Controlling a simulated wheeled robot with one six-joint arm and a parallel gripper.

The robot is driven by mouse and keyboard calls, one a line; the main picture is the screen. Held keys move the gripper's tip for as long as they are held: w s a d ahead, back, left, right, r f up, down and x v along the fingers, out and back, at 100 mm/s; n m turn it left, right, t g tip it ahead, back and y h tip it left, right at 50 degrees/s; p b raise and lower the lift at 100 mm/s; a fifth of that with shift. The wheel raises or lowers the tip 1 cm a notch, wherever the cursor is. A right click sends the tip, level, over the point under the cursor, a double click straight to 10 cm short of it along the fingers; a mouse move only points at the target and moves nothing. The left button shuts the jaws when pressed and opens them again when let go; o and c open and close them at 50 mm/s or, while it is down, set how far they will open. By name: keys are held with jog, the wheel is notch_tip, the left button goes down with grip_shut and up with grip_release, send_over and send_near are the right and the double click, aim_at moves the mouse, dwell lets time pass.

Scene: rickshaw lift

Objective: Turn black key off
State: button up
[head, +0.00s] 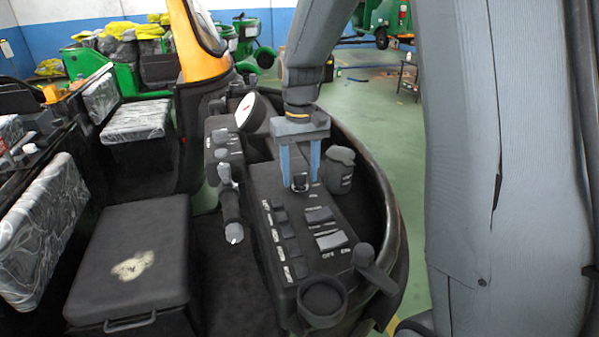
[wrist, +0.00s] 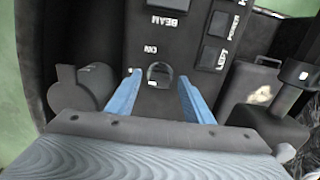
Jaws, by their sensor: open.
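The black key (head: 300,184) stands in the top of the dark control panel (head: 262,186). In the wrist view the key (wrist: 159,73) is a small dark piece with a pale rim, close to the "ON" label. My gripper (head: 301,178) points down over it with two blue fingers. In the wrist view my gripper (wrist: 160,80) is open, one finger on each side of the key, with a gap on both sides. I cannot tell whether the fingertips reach down to the key's height.
Rocker switches (head: 318,215) sit on the panel in front of the key. A dark canister (head: 340,168) stands close on the right. A lever (head: 375,268) and a round cup holder (head: 322,300) are at the near end. A handlebar grip (head: 231,208) and gauge (head: 250,111) lie left.

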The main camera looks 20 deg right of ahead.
aim_at(300, 174)
jog(key=shift+r, duration=0.1)
jog(key=shift+r+b, duration=0.95)
jog(key=shift+r, duration=2.9)
jog(key=shift+r, duration=0.1)
